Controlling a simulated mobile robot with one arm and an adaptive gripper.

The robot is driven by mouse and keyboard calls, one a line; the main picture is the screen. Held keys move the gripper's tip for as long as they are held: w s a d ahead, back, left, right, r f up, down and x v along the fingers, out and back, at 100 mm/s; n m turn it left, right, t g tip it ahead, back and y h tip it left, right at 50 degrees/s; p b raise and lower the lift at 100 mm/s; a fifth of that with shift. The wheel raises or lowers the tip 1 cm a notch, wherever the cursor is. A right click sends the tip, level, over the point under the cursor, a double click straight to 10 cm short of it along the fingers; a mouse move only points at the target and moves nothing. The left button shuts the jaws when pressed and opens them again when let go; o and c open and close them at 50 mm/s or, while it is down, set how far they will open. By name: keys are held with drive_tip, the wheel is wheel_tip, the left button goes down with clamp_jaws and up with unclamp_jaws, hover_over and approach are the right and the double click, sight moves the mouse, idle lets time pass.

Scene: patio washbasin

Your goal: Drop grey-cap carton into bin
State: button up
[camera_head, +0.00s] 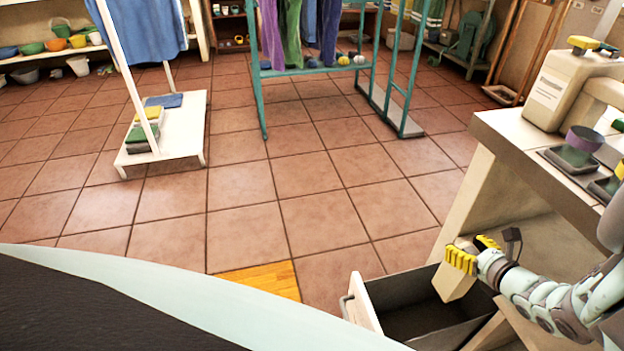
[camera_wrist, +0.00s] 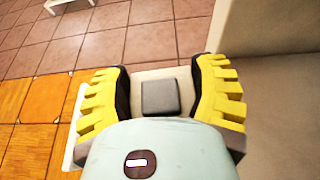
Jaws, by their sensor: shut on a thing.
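My gripper (camera_head: 474,252) has yellow ridged fingers and is shut on the grey-cap carton (camera_head: 453,284). The carton is cream and hangs tilted below the fingers. In the wrist view, its dark grey square cap (camera_wrist: 160,97) shows between the two fingers (camera_wrist: 160,108). The bin is a pull-out with a pale front panel (camera_head: 364,304) and a dark grey interior, standing open at the lower right of the head view. The carton is over the bin's opening, near its rear part. Its lower end overlaps the bin in the picture, so I cannot tell its exact height.
A pale counter (camera_head: 490,125) above the bin holds a large beige jug (camera_head: 560,95) and a purple-rimmed cup (camera_head: 583,140). A white rack (camera_head: 190,135) and a teal rack (camera_head: 260,90) stand farther back. The tiled floor between is clear.

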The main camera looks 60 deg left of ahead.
drive_tip(key=shift+f+b, duration=0.35)
drive_tip(key=shift+f, duration=0.1)
wheel_tip(320, 180, down, 5)
drive_tip(key=b, duration=0.5)
drive_tip(key=shift+f, duration=0.2)
drive_tip(key=shift+r, duration=0.1)
drive_tip(key=o, duration=1.2)
drive_tip(key=shift+c, duration=0.2)
drive_tip(key=shift+d, duration=0.1)
drive_tip(key=v, duration=1.2)
